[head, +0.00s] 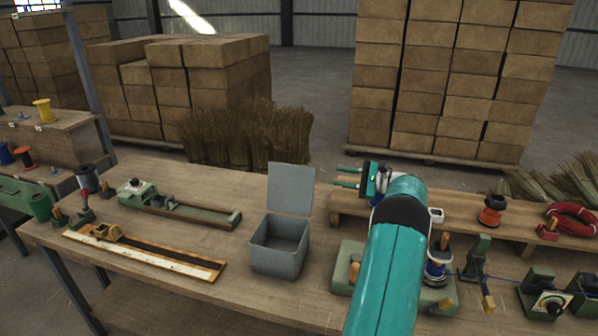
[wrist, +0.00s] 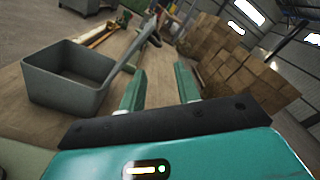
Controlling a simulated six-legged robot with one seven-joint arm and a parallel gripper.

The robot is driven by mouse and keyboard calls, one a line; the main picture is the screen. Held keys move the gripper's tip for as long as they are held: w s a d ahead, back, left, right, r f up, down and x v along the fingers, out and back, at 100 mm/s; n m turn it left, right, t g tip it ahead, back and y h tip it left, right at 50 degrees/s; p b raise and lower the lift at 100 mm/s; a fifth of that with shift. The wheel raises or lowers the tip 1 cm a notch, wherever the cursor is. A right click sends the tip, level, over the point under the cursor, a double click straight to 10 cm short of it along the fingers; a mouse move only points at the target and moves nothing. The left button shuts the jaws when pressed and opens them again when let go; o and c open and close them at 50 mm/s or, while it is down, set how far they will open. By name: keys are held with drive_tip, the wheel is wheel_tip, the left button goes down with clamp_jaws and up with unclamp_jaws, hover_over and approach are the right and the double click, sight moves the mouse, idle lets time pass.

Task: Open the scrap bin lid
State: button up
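The grey scrap bin (head: 279,258) stands on the workbench, left of my arm in the head view. Its lid (head: 291,188) stands upright at the back edge, and the inside of the bin shows empty. In the wrist view the bin (wrist: 62,92) is at the left, with the lid (wrist: 128,55) seen nearly edge-on. My gripper (head: 347,177) is right of the lid and apart from it, with its teal fingers pointing left. In the wrist view the two fingers (wrist: 160,85) are spread with nothing between them.
On the workbench (head: 190,290), a long wooden ruler board (head: 150,257) and a green slide fixture (head: 190,211) lie left of the bin. Bench around the bin's front is clear.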

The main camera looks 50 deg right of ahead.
sight(302, 170)
drive_tip(key=x, duration=1.3)
drive_tip(key=shift+w+a, duration=0.15)
drive_tip(key=shift+w, duration=0.05)
clamp_jaws()
drive_tip(key=shift+r, duration=0.15)
